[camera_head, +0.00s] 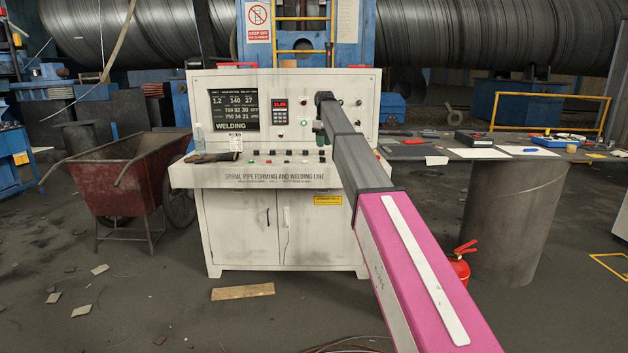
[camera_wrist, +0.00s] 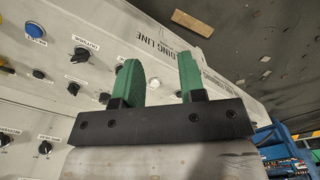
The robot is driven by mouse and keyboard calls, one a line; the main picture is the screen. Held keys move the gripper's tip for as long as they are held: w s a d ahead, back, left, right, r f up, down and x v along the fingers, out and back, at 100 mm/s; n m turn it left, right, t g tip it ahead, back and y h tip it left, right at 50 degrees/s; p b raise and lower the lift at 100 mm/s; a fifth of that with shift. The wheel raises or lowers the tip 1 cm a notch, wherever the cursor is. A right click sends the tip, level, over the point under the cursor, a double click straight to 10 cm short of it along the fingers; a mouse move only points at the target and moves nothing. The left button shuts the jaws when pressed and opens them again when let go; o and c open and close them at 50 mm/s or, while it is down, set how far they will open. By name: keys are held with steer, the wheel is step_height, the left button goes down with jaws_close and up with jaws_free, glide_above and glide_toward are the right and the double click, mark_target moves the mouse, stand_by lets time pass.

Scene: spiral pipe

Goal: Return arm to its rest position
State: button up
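My arm reaches forward from the lower right in the head view, over the control console (camera_head: 268,178). My gripper (camera_head: 320,138) is at the console's upright panel, right of the red-digit display, and is small and partly hidden by my arm there. In the wrist view my gripper (camera_wrist: 160,68) shows two green fingers standing apart with nothing between them. Behind them lies the console panel (camera_wrist: 55,62) with black knobs and a blue button (camera_wrist: 36,31). I cannot tell from these frames whether a finger touches the panel.
A red wheelbarrow (camera_head: 118,185) stands left of the console. At right, a dark table (camera_head: 455,153) on a thick round leg carries papers and tools. A red fire extinguisher (camera_head: 461,266) stands by that leg. A board (camera_head: 243,292) lies on the floor in front.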

steer(key=s+d+f+m, duration=0.2)
steer(key=s+d+f, duration=0.1)
steer(key=s+f, duration=0.6)
steer(key=s+d+f+m, duration=0.1)
steer(key=s+d+f, duration=0.2)
steer(key=s+f, duration=0.55)
steer(key=s+d+f+m, duration=0.25)
steer(key=s+f, duration=0.25)
steer(key=f, duration=0.7)
steer(key=s+d+f+m, duration=0.2)
steer(key=s+f, duration=0.5)
steer(key=s, duration=0.6)
steer(key=s+d+f+m, duration=0.1)
steer(key=s+d+f, duration=0.3)
steer(key=s, duration=0.9)
step_height(320, 180, down, 4)
steer(key=shift+s+d+r+m, duration=0.15)
steer(key=shift+m, duration=0.2)
